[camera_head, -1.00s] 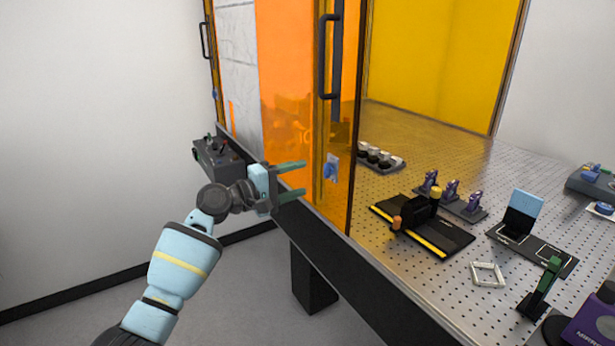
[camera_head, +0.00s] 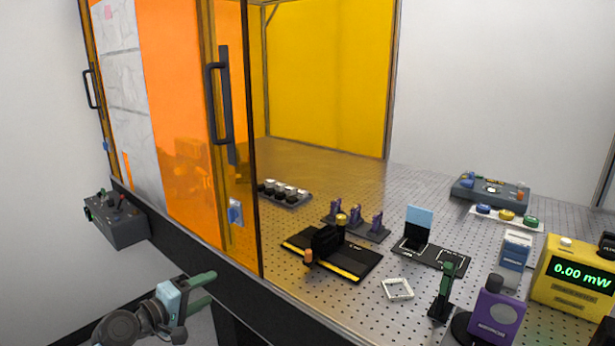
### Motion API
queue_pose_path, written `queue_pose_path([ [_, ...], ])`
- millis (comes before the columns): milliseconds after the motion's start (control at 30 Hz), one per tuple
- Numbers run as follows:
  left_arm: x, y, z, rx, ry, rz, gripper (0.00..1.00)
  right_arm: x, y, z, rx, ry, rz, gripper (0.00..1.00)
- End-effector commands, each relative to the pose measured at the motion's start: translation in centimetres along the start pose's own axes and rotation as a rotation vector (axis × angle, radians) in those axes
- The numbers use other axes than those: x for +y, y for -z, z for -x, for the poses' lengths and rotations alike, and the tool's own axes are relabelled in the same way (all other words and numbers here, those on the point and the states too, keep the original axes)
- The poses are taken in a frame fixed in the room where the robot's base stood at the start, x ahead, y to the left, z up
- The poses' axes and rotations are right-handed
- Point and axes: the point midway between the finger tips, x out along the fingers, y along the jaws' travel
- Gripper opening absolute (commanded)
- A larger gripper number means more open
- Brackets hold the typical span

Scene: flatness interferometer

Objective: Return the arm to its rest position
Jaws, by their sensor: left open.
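My left gripper (camera_head: 207,291) is at the lower left of the head view, with green fingers spread apart and nothing between them. It is in front of the dark front edge of the optical table (camera_head: 345,176), apart from it. Part of my left forearm shows at the bottom edge of the picture; the rest is out of view. My right arm and gripper are not in view.
An orange enclosure panel (camera_head: 180,120) with a black handle (camera_head: 219,103) stands along the table's left side. A grey control box (camera_head: 117,220) hangs at the left edge. A black-yellow stage (camera_head: 332,255), white frame (camera_head: 398,289), purple device (camera_head: 495,315) and yellow power meter (camera_head: 575,280) stand on the table.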

Motion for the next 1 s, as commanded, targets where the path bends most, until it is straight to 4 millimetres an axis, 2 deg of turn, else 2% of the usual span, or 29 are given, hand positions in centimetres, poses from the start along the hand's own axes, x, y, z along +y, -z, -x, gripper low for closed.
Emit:
queue_pose_path([
  [33,-3.3,-2.1,0.6,0.003,0.053,-0.040,0.58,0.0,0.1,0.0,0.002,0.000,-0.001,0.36],
  [200,-11.7,-8.1,3.3,0.014,0.206,-0.212,0.58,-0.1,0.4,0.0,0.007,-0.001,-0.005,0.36],
  [300,-15.9,-11.7,5.6,0.007,0.287,-0.315,0.58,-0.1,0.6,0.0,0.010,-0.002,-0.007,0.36],
  [500,-22.3,-19.0,11.5,-0.035,0.429,-0.532,0.58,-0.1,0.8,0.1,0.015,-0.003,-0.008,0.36],
  [700,-26.2,-26.0,18.4,-0.107,0.543,-0.751,0.58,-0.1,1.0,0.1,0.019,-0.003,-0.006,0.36],
  [900,-27.5,-31.7,24.8,-0.192,0.618,-0.955,0.58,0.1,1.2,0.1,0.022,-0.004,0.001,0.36],
  [1000,-27.5,-33.4,27.0,-0.225,0.639,-1.027,0.58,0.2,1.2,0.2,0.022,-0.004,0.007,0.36],
])
